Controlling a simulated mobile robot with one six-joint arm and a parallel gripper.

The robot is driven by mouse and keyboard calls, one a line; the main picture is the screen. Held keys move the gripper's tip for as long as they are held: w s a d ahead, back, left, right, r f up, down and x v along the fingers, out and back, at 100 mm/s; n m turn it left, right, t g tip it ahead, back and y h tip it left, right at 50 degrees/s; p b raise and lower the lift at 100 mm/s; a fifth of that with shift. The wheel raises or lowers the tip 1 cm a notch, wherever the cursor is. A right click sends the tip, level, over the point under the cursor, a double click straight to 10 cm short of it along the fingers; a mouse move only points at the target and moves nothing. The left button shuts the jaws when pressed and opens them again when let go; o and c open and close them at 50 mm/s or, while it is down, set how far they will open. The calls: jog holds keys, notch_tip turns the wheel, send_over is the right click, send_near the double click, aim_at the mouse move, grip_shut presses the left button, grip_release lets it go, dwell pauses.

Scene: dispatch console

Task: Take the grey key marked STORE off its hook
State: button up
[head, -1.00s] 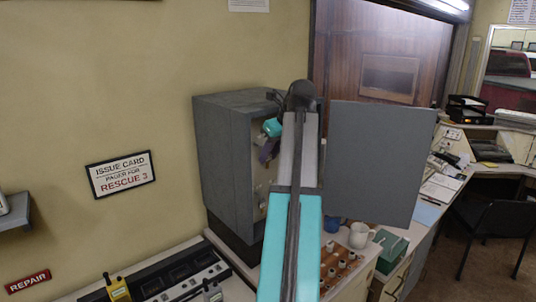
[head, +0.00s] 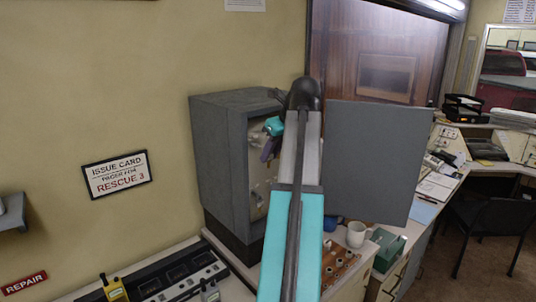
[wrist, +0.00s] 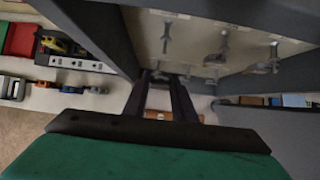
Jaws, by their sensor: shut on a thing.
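The grey key cabinet (head: 222,150) stands open on the counter, its door (head: 375,160) swung out to the right. My gripper (wrist: 163,78) is inside the cabinet, beside the key board (wrist: 195,35). Its fingers are shut on a small grey key (wrist: 157,75), mostly hidden between the fingertips. I cannot read its marking or tell whether it is clear of its hook. Other grey keys hang in the wrist view, one (wrist: 167,36) above the fingers, others (wrist: 222,46) to the right. In the head view my arm hides much of the cabinet's inside.
The cabinet's side walls are close around my gripper. On the counter are a white mug (head: 357,233), a green box (head: 388,248), a wooden board with pegs (head: 340,262) and a black charger rack (head: 165,280). A sign (head: 117,175) hangs on the wall at left.

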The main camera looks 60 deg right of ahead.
jog(key=shift+s+a+r, duration=0.15)
jog(key=shift+s+r, duration=0.05)
jog(key=shift+s, duration=0.3)
jog(key=shift+s+a+r, duration=0.2)
jog(key=shift+s, duration=0.3)
jog(key=shift+s+a+r, duration=0.15)
jog(key=shift+s+r, duration=0.05)
jog(key=shift+s, duration=0.3)
